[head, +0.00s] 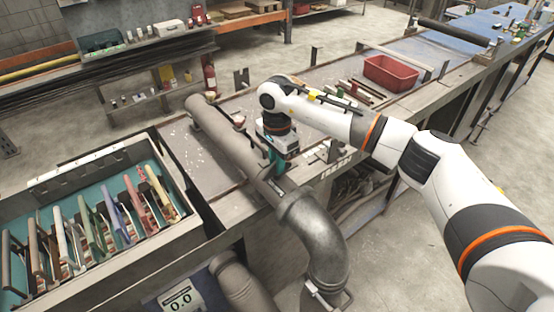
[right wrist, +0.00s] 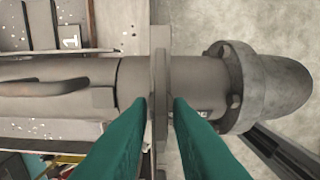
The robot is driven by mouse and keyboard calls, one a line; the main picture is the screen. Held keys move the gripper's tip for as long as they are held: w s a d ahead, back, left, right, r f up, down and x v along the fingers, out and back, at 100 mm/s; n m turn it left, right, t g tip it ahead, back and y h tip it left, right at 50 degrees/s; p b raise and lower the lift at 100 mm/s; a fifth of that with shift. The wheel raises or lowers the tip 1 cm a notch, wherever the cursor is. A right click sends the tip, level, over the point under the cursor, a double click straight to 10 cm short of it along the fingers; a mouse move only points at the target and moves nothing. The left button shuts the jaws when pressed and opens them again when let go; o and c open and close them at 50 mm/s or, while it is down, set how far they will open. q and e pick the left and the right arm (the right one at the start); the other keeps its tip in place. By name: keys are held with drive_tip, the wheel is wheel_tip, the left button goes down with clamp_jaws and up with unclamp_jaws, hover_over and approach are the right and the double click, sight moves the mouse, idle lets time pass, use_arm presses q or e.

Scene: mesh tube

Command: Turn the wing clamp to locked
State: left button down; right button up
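The grey pipe (head: 228,140) lies across the bench and runs into a curved elbow (head: 318,235). In the right wrist view the pipe (right wrist: 60,85) runs sideways to a bolted flange (right wrist: 232,88). A flat grey plate (right wrist: 160,60), seen edge-on, crosses it and looks like the wing clamp; its lock state cannot be told. My right gripper (head: 274,170) is over the pipe near the elbow. In the wrist view its green fingers (right wrist: 160,103) stand on either side of the plate, with narrow gaps showing. The head view hides the clamp behind the gripper. My left gripper is out of view.
A crate (head: 125,150) with several coloured upright pieces stands at the left. A red bin (head: 392,73) sits further along the bench. A label marked 1 (right wrist: 70,42) lies beside the pipe.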

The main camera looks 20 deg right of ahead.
clamp_jaws()
